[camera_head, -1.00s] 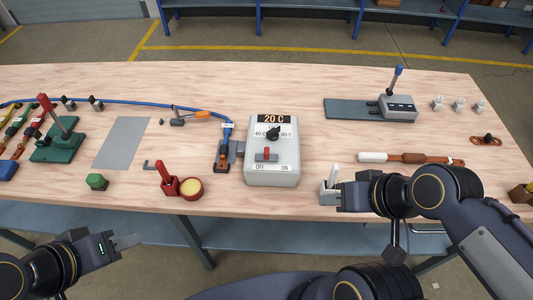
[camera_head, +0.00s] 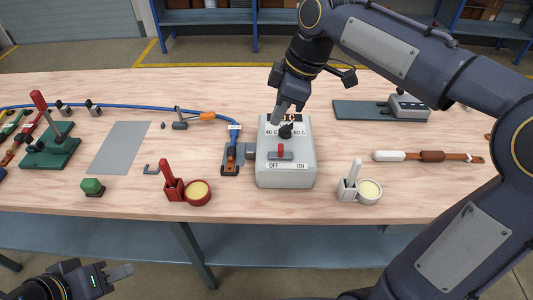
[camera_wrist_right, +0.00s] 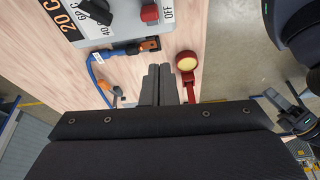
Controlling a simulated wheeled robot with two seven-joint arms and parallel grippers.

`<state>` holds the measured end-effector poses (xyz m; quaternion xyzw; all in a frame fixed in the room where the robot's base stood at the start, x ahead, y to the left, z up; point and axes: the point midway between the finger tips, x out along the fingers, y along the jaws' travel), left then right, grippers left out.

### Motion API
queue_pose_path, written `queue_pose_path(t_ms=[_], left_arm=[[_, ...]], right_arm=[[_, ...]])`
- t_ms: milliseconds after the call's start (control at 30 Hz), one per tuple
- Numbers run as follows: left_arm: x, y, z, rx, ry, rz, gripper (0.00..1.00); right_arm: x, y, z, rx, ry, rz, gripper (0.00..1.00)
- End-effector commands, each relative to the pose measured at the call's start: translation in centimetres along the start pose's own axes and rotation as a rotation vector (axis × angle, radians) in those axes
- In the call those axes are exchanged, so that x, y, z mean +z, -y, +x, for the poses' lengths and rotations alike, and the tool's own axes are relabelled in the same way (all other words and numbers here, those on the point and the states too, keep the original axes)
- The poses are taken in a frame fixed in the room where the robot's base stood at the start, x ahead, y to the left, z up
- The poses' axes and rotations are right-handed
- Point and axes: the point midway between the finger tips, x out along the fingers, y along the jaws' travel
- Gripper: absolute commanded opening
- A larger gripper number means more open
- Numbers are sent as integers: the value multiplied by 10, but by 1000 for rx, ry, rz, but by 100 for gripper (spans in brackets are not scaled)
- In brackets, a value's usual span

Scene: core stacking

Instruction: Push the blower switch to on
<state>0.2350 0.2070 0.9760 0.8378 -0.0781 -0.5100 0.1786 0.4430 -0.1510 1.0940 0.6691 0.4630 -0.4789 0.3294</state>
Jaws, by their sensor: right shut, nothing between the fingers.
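The grey blower control box (camera_head: 286,180) stands mid-table, with a black knob (camera_head: 285,131) and a red switch (camera_head: 280,150) in a slot above the OFF and ON labels. The switch sits around the slot's middle; I cannot tell its exact setting. In the right wrist view the red switch (camera_wrist_right: 150,13) is at the top edge beside OFF. My right gripper (camera_head: 278,116) is shut and empty, pointing down over the box's upper left part and partly covering the display. It also shows in the right wrist view (camera_wrist_right: 166,72). My left gripper (camera_head: 128,270) is low left, off the table; its jaw gap is unclear.
A blue hose with an orange-black connector (camera_head: 230,158) lies left of the box. A red holder with a round tin (camera_head: 196,193) is front left, a white one (camera_head: 349,188) front right. My right arm spans the right side.

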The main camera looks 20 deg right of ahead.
Motion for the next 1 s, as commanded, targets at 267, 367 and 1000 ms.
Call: queue_pose_path(t_ms=[267, 367, 1000], left_arm=[[3, 2, 5, 0, 0, 0, 36], [3, 3, 7, 0, 0, 0, 36], [3, 3, 6, 0, 0, 0, 36]], right_arm=[[-10, -11, 19, -28, -4, -83, 0], [-9, -10, 36, -30, -3, -81, 0], [24, -12, 94, -24, -5, -77, 0]])
